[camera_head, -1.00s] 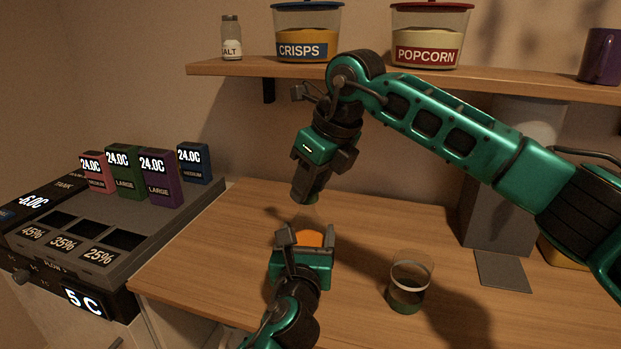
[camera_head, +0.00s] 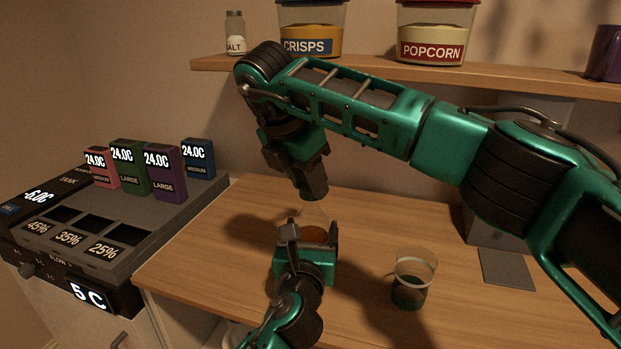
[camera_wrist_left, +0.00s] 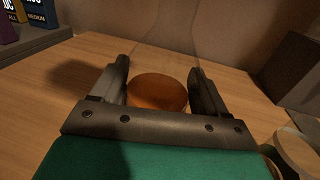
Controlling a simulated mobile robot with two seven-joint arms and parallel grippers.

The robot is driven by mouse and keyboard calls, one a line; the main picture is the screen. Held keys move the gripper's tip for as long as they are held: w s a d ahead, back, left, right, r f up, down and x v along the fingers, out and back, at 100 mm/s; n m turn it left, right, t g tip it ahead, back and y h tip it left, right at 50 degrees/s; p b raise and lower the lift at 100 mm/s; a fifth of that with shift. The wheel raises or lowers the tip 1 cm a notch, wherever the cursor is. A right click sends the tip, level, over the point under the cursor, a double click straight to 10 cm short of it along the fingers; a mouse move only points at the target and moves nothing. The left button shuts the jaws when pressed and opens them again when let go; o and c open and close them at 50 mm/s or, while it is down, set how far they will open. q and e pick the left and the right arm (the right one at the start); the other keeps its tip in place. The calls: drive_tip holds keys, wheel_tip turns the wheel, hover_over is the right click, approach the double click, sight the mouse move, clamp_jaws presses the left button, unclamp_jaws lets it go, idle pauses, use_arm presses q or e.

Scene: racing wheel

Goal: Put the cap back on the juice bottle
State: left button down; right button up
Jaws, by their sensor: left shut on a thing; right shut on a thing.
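The clear juice bottle with orange juice (camera_head: 315,234) stands on the wooden counter. It also shows in the left wrist view (camera_wrist_left: 157,92), its clear upper part faint. My left gripper (camera_head: 307,240) is shut around the bottle's lower body, one finger on each side. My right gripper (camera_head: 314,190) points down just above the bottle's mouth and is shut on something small. This is likely the cap, hidden now between the fingers. I cannot tell whether it touches the bottle's neck.
A drinking glass (camera_head: 412,284) stands right of the bottle. A grey machine with several colored boxes (camera_head: 164,175) is at the left. A shelf (camera_head: 360,74) with crisps and popcorn containers runs behind my right arm. The counter left of the bottle is clear.

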drive_tip(key=m+g+h, duration=0.1)
drive_tip(key=m, duration=0.3)
drive_tip(key=shift+w, duration=0.1)
drive_tip(key=o, duration=1)
drive_tip(key=shift+r, duration=0.1)
drive_tip(key=shift+r, duration=2.15)
drive_tip(key=shift+c, duration=0.2)
